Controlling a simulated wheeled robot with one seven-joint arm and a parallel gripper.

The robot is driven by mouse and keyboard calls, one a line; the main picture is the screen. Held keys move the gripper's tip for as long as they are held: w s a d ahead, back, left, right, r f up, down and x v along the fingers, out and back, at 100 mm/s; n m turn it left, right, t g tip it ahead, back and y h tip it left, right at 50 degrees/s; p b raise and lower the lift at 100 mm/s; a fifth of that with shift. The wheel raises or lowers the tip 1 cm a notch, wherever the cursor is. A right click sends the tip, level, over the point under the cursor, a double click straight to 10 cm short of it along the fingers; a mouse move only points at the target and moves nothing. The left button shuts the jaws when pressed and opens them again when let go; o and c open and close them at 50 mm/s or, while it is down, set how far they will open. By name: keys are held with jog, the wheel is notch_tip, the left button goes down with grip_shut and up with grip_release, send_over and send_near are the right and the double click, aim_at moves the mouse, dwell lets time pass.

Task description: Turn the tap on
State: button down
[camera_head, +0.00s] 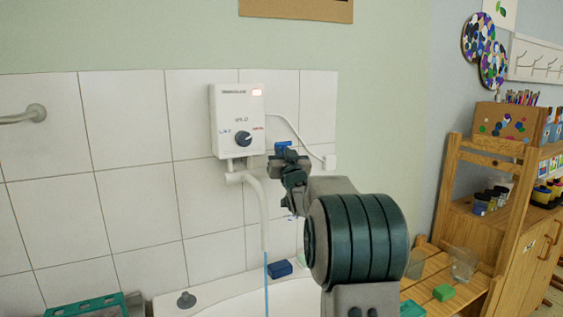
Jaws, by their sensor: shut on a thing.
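A white wall-mounted water heater (238,119) with a dark round knob (243,138) hangs on the tiles. Its white curved spout (262,212) points down over the basin. A thin blue line (267,283), looking like a stream of water, runs down from the spout's end. A small blue tap handle (284,145) shows just right of the heater's lower edge. My gripper (288,158) is at this handle and shut on it. The fingers and wrist hide the rest of the tap, and my arm covers part of the basin.
The white basin (225,304) stands below, with a dark blue block (280,268) and a grey knob-like piece (186,300) on its rim. A green crate (90,306) is at lower left. A wooden shelf unit (446,196) with jars stands right.

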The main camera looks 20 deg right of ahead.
dwell(0.3)
jog(key=c, duration=1.5)
grip_release()
jog(key=shift+c, duration=0.2)
jog(key=b+v, duration=0.3)
jog(key=v, duration=1.1)
jog(key=shift+d, duration=0.1)
